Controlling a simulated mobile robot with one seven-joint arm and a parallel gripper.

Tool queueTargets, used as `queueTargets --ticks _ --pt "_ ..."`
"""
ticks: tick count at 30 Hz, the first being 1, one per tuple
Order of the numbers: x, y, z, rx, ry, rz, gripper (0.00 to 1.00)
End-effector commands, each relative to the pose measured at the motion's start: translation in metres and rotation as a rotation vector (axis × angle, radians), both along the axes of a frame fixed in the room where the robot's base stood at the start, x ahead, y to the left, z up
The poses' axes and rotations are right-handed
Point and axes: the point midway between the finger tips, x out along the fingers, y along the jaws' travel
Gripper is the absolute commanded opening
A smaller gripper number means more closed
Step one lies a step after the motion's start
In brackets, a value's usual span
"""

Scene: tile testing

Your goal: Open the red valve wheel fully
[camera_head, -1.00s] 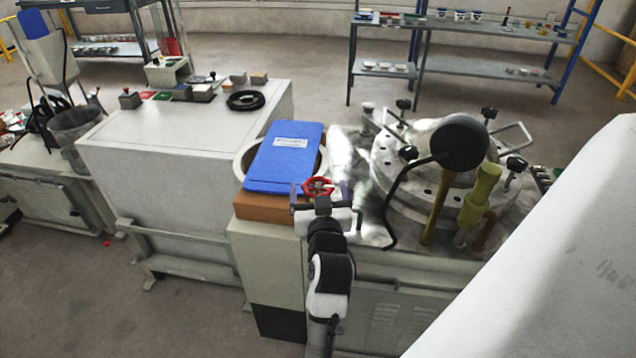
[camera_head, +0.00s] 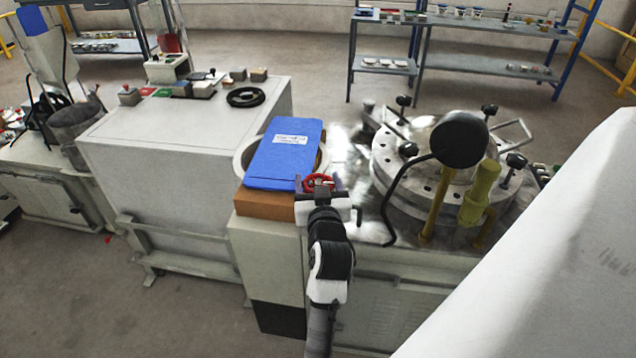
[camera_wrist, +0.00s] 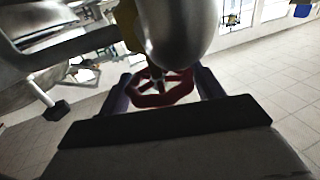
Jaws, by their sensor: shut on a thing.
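The red valve wheel (camera_head: 318,181) is at the front edge of the machine top, just right of the blue case. It also shows in the wrist view (camera_wrist: 163,98), with its spokes and a stem at its middle. My gripper (camera_head: 319,186) is at the wheel, with one finger on each side of it. In the wrist view my gripper (camera_wrist: 163,95) has its dark fingers against the left and right of the rim, shut on the wheel. The near part of the wheel is partly hidden by my gripper.
A blue case (camera_head: 285,153) lies over a round opening on a brown block (camera_head: 262,205), close to the left. A round metal vessel (camera_head: 425,165) with black knobs and a yellow-green handle (camera_head: 480,192) stands to the right. A bent dark rod (camera_head: 391,200) is near my gripper.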

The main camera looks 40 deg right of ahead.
Motion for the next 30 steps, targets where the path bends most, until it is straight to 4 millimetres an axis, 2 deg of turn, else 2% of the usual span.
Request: queueTargets --ticks 13,25,26,30 --pt "-0.0003 -0.0019 -0.0037 0.002 -0.001 0.232 0.43" --pt "-0.0004 -0.0002 -0.0005 -0.001 0.0 0.266 0.43" --pt "-0.0004 -0.0002 -0.0005 -0.001 0.0 0.265 0.67" --pt "-0.0004 -0.0001 -0.0003 -0.001 -0.001 0.265 0.86"
